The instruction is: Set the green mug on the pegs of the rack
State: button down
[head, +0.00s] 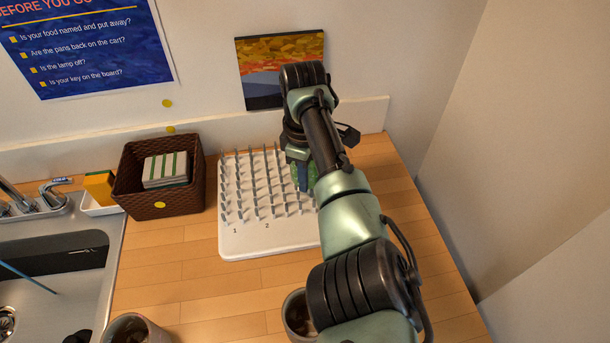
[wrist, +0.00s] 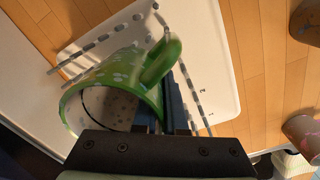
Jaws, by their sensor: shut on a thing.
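The green mug (wrist: 168,60) has pale speckles. In the wrist view its open mouth faces the camera and its handle points up and right. My gripper (wrist: 162,108) is shut on the mug's wall near the handle, with blue fingers. In the head view only a green part of the mug (head: 311,178) shows beside my gripper (head: 302,178), and my arm hides the rest. The white rack (head: 262,242) has rows of upright grey pegs and stands on the counter. The mug is over the rack's right side; I cannot tell whether it touches the pegs.
A brown wicker basket (head: 182,204) with a striped folded thing stands left of the rack. The sink (head: 50,240) is at far left. Two cups stand at the front, one left (head: 137,325) and one partly behind my arm (head: 297,312). Bare counter (head: 170,270) lies front left.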

jog(key=shift+f, duration=0.1)
jog(key=c, duration=1)
grip_release()
notch_tip(320, 180, up, 12)
jog(key=shift+s+a+r+b, duration=0.1)
jog(key=shift+r+b, duration=0.05)
jog(key=shift+b, duration=0.7)
